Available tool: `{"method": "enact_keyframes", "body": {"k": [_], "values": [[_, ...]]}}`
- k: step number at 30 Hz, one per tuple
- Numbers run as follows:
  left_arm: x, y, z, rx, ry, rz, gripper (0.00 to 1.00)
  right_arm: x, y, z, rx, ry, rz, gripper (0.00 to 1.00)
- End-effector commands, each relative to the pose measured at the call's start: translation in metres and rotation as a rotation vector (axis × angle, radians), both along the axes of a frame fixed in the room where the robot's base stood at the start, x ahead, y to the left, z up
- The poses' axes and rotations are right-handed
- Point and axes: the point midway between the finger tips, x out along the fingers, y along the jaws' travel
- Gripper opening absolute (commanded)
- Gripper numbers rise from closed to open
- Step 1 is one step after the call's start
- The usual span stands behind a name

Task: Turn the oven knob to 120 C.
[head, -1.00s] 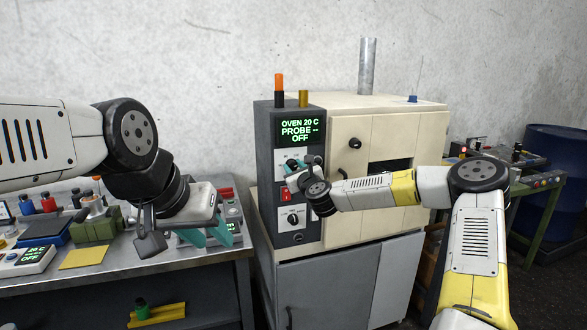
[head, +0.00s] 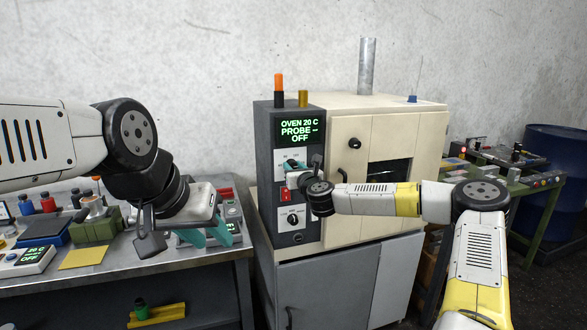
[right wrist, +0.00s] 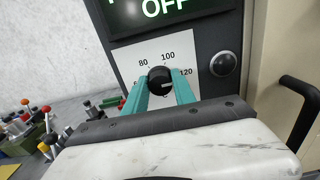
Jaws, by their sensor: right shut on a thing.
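The oven (head: 345,150) has a dark control panel with a green display (head: 299,131) reading OVEN 20 C, PROBE --, OFF. The black oven knob (right wrist: 160,78) sits on a white dial plate (right wrist: 190,52) marked 80, 100 and 120; other marks are hidden. My right gripper (right wrist: 159,84) has its teal fingers on both sides of the knob and is shut on it. A pale mark shows on the knob, pointing roughly right. In the head view my right gripper (head: 291,166) partly covers the dial. My left gripper (head: 206,237) is open and empty above the left bench.
A red switch (head: 286,195) and a second dial (head: 292,218) lie below the knob. A door handle (right wrist: 300,110) stands right of the panel. The left bench (head: 130,266) holds bottles, a green block and devices.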

Motion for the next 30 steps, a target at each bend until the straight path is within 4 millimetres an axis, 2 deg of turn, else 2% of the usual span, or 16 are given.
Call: {"method": "enact_keyframes", "body": {"k": [2,3,6,17,20,30], "values": [[0.000,0.000,0.000,0.000,0.000,0.000,0.36,0.000,-0.001,-0.002,0.001,0.004,-0.002,0.00],[0.000,0.000,0.000,0.000,0.000,0.000,0.36,0.000,-0.001,-0.002,0.001,0.004,-0.002,0.34],[0.000,0.000,0.000,0.000,0.000,0.000,0.36,0.000,-0.001,-0.002,0.001,0.004,-0.002,0.53],[0.000,0.000,0.000,0.000,0.000,0.000,0.36,-0.003,-0.001,-0.001,0.000,0.001,0.000,0.53],[0.000,0.000,0.000,0.000,0.000,0.000,0.36,-0.013,-0.004,-0.001,-0.001,0.002,0.001,0.53],[0.000,0.000,0.000,0.000,0.000,0.000,0.36,-0.064,-0.022,-0.002,0.000,0.003,-0.001,0.53]]}}
